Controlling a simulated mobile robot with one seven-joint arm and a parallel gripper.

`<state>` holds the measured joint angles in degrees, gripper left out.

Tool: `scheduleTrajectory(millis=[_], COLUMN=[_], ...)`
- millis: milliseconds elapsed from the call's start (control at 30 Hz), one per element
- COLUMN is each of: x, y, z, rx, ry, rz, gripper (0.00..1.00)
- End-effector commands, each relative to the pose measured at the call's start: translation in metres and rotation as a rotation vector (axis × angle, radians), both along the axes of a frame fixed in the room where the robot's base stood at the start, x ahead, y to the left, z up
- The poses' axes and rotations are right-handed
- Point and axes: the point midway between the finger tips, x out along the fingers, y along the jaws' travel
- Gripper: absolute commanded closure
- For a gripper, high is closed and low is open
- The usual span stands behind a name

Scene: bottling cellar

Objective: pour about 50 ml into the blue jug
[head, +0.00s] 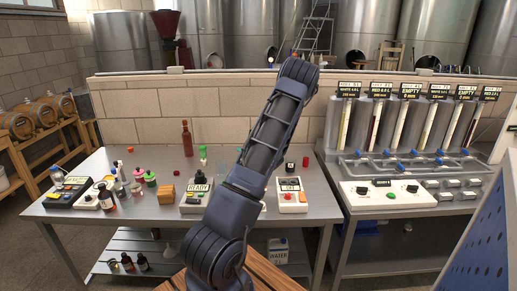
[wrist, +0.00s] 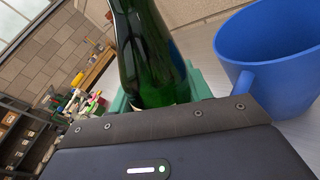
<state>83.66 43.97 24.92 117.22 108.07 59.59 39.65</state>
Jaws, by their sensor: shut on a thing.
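A dark green glass bottle (wrist: 150,50) stands between the teal fingers of my gripper (wrist: 160,95) in the wrist view. The gripper is shut on the bottle's body. The bottle's neck and mouth are cut off by the top edge, and I see no liquid stream. The blue jug (wrist: 265,50) is just right of the bottle, apart from it, with its open rim up and its handle towards the gripper. The jug's inside level is not visible. In the head view my arm hides the gripper, and I cannot make out the bottle or the jug.
A steel table (head: 140,215) holds a scale reading READY (head: 196,197), a device reading OFF (head: 292,197), a red-brown bottle (head: 187,138) and several small bottles at left. A rack of labelled tubes (head: 411,130) stands at right.

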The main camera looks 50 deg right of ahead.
Motion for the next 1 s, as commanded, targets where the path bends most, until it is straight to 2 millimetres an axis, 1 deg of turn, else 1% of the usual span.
scheduleTrajectory(millis=[400, 600, 800, 1000], x=[0.0008, 0.001, 0.0012, 0.0012], y=[-0.0023, -0.0044, -0.0052, -0.0054], z=[0.0037, 0.0023, 0.0023, 0.0024], rx=[-0.276, -0.38, -0.436, -0.449], ry=[-0.063, -0.085, -0.098, -0.1], rz=[0.001, 0.0, 0.0, 0.0], gripper=[0.86, 0.86, 0.86, 0.86])
